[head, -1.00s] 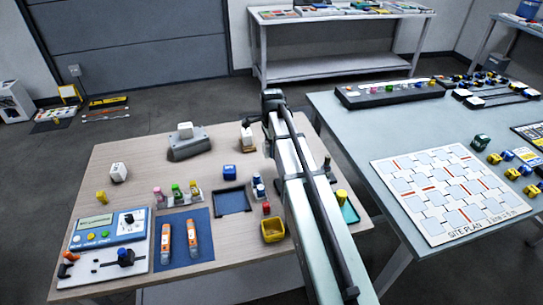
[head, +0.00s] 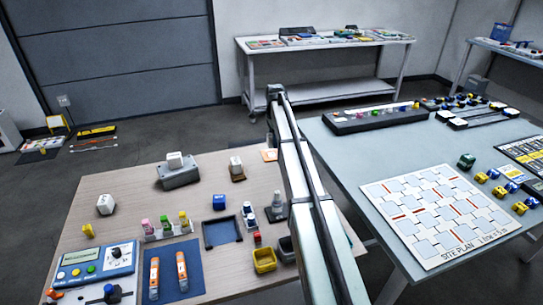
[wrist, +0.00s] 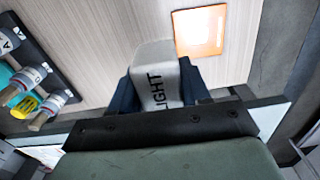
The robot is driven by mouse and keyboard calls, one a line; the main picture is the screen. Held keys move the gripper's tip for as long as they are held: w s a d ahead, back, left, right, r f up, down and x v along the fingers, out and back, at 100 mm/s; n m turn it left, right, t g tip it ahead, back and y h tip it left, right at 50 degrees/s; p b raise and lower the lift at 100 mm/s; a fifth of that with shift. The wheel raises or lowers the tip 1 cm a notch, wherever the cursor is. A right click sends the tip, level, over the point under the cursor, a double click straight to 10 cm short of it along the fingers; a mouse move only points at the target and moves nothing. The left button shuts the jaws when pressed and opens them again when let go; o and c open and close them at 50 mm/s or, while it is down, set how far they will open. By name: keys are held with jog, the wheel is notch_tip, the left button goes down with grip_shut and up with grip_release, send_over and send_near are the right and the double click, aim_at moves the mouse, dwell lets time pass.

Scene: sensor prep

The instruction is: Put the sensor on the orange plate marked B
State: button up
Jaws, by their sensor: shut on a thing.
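The sensor (wrist: 156,88), a white block with dark letters of which "IGHT" shows, sits between the dark fingers of my gripper (wrist: 158,98) in the wrist view. My gripper is shut on it. An orange plate (wrist: 200,32) with a pale, glaring face lies on the wood table just beyond and right of the sensor; no letter can be read on it. In the head view part of an orange plate (head: 269,155) shows at the table's far edge, left of my arm. My arm hides my gripper and the held sensor there.
A rack (wrist: 40,55) with several labelled vials is at left in the wrist view.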

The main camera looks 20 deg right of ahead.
send_near(272, 154)
jog(key=shift+n, duration=0.3)
jog(key=shift+s+f, duration=0.1)
jog(key=shift+f, duration=1.4)
jog(key=shift+s+f, duration=0.15)
jog(key=shift+f, duration=1.4)
jog(key=o, duration=1.1)
jog(key=shift+f, duration=0.1)
notch_tip(272, 154, up, 12)
jog(key=shift+r, duration=0.15)
